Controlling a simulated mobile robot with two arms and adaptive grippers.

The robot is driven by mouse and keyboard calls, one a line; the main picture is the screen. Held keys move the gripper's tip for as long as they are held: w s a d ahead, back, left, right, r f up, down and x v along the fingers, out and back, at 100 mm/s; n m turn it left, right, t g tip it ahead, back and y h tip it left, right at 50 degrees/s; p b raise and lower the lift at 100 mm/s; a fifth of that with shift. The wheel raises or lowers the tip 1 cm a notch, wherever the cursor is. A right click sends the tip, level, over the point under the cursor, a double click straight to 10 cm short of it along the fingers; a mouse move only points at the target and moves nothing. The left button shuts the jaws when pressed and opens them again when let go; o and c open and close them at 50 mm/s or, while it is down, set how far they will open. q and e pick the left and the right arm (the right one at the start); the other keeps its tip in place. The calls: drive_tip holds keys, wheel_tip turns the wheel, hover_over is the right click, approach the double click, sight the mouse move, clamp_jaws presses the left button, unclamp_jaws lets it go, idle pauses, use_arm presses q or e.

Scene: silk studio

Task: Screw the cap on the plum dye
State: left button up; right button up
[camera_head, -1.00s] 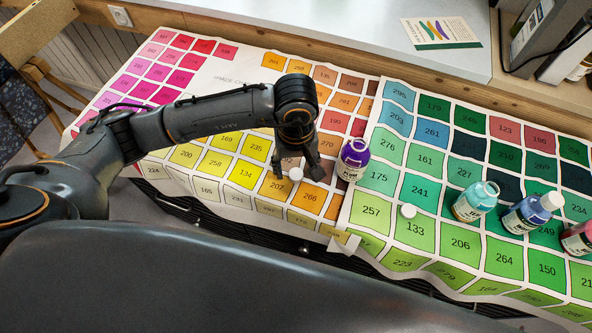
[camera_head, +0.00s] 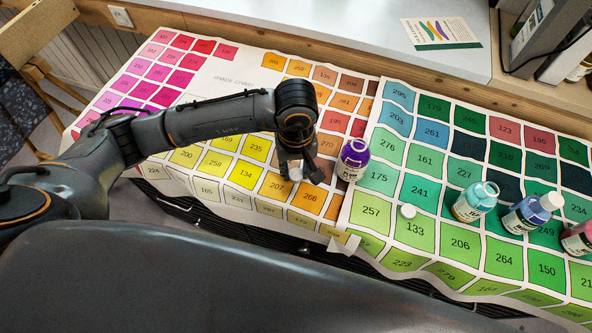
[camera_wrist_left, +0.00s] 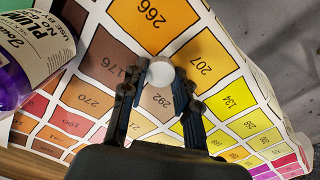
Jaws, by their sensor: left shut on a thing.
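The plum dye (camera_head: 353,160) is a small purple bottle with a white label, standing uncapped on the colour chart. It also shows at the left edge of the left wrist view (camera_wrist_left: 28,52), cut off by the frame. My left gripper (camera_head: 298,174) is just left of the bottle and points down at the chart. It is shut on a small round white cap (camera_wrist_left: 160,72), which sits between its fingertips. The cap also shows in the head view (camera_head: 295,174), low by the chart; I cannot tell whether it touches the cloth. My right gripper is not in view.
A second white cap (camera_head: 407,211) lies on the chart right of the plum dye. An open teal bottle (camera_head: 474,202), a capped blue bottle (camera_head: 526,215) and a red bottle (camera_head: 578,239) stand further right. A card (camera_head: 440,32) lies on the white shelf behind.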

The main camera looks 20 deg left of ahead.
use_arm(q)
drive_tip(key=shift+r, duration=0.1)
drive_tip(key=shift+r, duration=0.25)
wheel_tip(320, 180, up, 2)
drive_tip(key=shift+r, duration=0.1)
drive_tip(key=s+d+r+b, duration=0.2)
drive_tip(key=s+d+r, duration=0.5)
drive_tip(key=s+r, duration=0.3)
drive_tip(key=shift+s+d, duration=0.15)
drive_tip(key=shift+s, duration=0.85)
